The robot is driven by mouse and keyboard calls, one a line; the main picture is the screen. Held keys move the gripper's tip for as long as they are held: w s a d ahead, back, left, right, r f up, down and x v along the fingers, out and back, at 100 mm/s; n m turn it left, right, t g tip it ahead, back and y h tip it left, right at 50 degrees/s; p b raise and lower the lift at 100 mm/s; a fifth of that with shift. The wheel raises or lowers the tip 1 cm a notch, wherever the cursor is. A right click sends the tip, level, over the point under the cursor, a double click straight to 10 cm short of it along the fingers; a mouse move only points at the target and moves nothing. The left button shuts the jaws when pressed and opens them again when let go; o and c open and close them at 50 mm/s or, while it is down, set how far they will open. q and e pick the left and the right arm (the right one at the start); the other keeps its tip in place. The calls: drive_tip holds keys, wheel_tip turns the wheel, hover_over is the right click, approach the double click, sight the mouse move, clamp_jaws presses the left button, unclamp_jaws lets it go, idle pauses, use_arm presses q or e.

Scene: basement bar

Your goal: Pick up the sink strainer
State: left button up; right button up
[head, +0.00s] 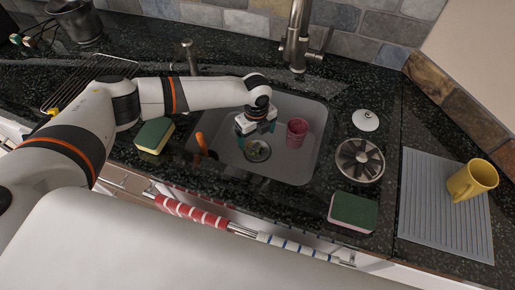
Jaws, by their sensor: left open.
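A small round greenish-grey piece (257,150), which looks like the drain or a strainer in it, lies at the bottom of the sink. My left gripper (256,132) reaches down into the sink just above and behind it in the picture. The gripper is open, with its fingers spread and nothing seen between them. A larger round metal piece with dark slots (359,161) lies on the counter right of the sink, apart from the gripper. I cannot tell for sure which of the two is the sink strainer. My right gripper is out of view.
A pink cup (297,133) stands in the sink (306,166), close right of the gripper. An orange-handled tool (203,144) is at its left edge. Sponges (154,135) (353,211), a white lid-like piece (366,120), the faucet (297,38) and a yellow mug (472,180) surround it.

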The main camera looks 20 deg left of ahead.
sight(257, 145)
use_arm(q)
drive_tip(key=f, duration=0.3)
drive_tip(key=f+p, duration=0.1)
drive_tip(key=shift+s+d+f, duration=0.2)
drive_tip(key=shift+s+d, duration=0.1)
drive_tip(key=shift+f, duration=0.5)
drive_tip(key=c, duration=0.9)
